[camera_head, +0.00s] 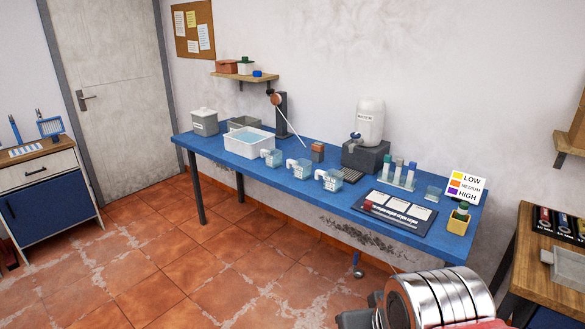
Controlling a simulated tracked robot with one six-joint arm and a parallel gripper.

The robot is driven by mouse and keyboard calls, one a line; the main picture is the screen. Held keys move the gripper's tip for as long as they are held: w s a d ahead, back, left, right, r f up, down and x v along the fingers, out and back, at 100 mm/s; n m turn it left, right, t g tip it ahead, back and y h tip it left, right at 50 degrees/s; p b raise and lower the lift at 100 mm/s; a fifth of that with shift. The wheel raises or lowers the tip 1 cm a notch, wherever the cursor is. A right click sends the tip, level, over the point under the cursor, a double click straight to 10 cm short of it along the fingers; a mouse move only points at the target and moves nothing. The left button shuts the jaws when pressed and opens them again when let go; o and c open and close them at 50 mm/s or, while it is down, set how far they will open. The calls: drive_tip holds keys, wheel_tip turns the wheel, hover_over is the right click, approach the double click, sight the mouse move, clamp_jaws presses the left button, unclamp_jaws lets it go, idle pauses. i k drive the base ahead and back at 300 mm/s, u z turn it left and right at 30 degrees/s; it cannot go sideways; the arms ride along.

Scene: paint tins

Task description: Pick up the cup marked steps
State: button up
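Three clear, pale blue cups with white handles stand in a row near the front edge of the blue table: a left cup (274,158), a middle cup (303,169) and a right cup (333,181). The right cup has dark lettering on its side, too small to read surely. I cannot tell which cup is marked steps. My arm's metal and red links fill the bottom right, in front of the table. My gripper's fingers do not show.
The blue table (215,152) also bears a white basin (258,147), a water dispenser (370,122), a tube rack (395,179), a dark tray (377,220) and a yellow holder (458,222). A wooden table (536,262) stands at right. The tiled floor at left front is clear.

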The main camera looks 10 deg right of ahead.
sight(302, 167)
drive_tip(key=u, duration=0.2)
drive_tip(key=i, duration=2.55)
drive_tip(key=u, duration=1.4)
